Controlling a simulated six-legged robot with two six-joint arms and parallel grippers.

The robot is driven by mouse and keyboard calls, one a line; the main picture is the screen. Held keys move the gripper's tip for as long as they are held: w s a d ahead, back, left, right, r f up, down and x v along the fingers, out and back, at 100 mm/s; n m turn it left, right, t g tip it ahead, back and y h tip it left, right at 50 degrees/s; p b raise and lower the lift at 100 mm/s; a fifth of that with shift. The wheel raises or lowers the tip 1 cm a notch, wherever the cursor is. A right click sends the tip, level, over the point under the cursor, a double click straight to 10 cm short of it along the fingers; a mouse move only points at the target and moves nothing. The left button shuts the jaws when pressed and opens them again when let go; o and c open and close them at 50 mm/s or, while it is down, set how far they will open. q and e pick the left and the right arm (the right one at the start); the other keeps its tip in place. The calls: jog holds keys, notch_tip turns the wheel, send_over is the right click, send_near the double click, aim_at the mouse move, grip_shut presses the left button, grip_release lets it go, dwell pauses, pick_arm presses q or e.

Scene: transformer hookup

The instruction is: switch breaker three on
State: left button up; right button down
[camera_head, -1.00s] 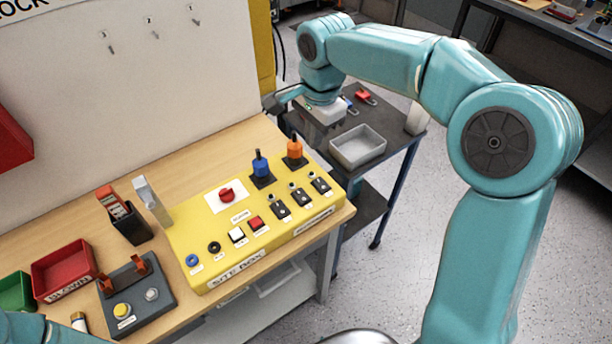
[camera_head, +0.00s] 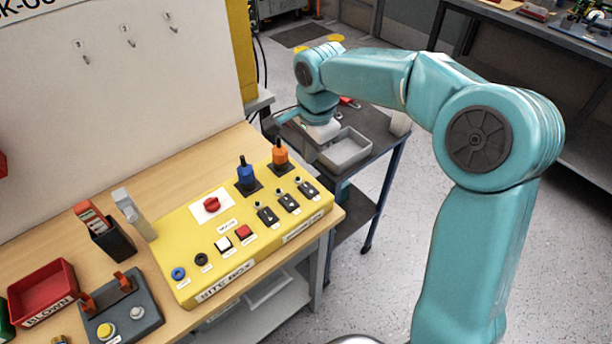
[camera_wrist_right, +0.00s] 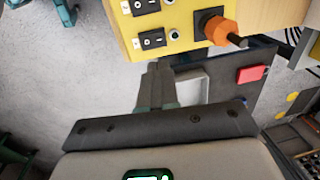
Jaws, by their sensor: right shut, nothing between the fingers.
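The yellow site box (camera_head: 190,250) lies on the wooden bench. Three black breaker switches stand in a slanting row on its right part: a near one (camera_head: 267,216), a middle one (camera_head: 288,202) and a far one (camera_head: 308,189). Their numbers are too small to read. The right wrist view shows two of them, one at the top edge (camera_wrist_right: 145,7) and one below it (camera_wrist_right: 152,40). My right gripper (camera_wrist_right: 160,68) is shut and empty, its fingertips appearing just below the lower switch in that view. In the head view its fingers cannot be made out. My left gripper is out of view.
An orange connector (camera_head: 280,154) and a blue one (camera_head: 246,175) stand up from the box behind the switches. A red rotary knob (camera_head: 211,204) sits left of them. A grey tray (camera_head: 350,160) lies on the dark side cart, beyond the bench's right end.

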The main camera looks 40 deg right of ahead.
aim_at(305, 185)
jog(key=f, duration=0.6)
jog(key=w+f+p, duration=0.1)
jog(key=f, duration=0.2)
jog(key=shift+w+f, duration=0.1)
jog(key=shift+f, duration=0.2)
jog(key=shift+w+a+f+b, duration=0.1)
jog(key=shift+f+b, duration=0.35)
jog(key=shift+b, duration=0.25)
jog(key=shift+r, duration=0.25)
jog(key=shift+f, duration=0.1)
